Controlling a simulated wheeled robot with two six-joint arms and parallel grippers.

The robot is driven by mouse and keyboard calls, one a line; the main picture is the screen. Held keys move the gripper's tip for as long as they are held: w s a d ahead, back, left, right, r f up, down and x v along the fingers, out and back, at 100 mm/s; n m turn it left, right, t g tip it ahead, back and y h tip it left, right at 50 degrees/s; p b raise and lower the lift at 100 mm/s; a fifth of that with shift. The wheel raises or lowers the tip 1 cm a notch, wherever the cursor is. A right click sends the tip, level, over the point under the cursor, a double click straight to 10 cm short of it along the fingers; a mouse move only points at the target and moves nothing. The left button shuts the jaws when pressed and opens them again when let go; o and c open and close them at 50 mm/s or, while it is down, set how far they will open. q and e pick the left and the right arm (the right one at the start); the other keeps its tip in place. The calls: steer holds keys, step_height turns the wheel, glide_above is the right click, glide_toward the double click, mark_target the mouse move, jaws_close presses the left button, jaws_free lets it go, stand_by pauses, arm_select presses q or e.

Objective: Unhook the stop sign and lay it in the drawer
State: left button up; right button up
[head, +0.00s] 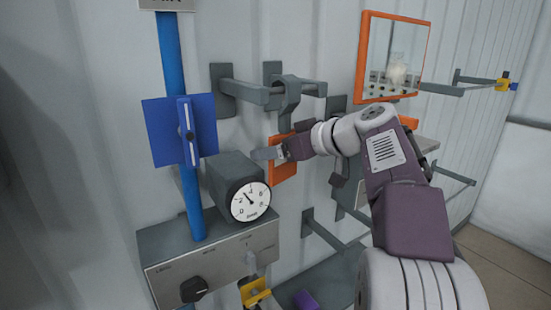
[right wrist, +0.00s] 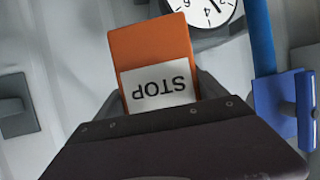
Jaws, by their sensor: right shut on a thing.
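The stop sign (head: 284,173) is an orange plate below a grey hook (head: 289,92) on a wall bracket. In the right wrist view the stop sign (right wrist: 150,50) shows a white label reading STOP, upside down in the picture. My right gripper (head: 270,153) is shut on it, with a finger at either side of the label end. Whether the sign still bears on the hook cannot be told, as the gripper covers part of it. I cannot make out a drawer in these views. My left gripper is not in view.
A round gauge (head: 250,201) sits close left of the sign, beside a blue pole (head: 178,110) with a blue plate (head: 160,130). A control panel (head: 215,262) with a black knob lies below. An orange-framed mirror (head: 362,60) and more wall brackets stand right.

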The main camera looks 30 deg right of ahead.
steer(key=shift+s+r+p, duration=0.15)
steer(key=shift+r+p, duration=0.55)
steer(key=shift+p, duration=0.05)
steer(key=shift+s+r+p, duration=0.15)
steer(key=shift+r+p, duration=0.5)
steer(key=shift+p, duration=0.05)
steer(key=s+d+b, duration=0.2)
steer(key=s+d, duration=0.1)
steer(key=s, duration=0.5)
steer(key=shift+s, duration=0.4)
steer(key=shift+f, duration=0.15)
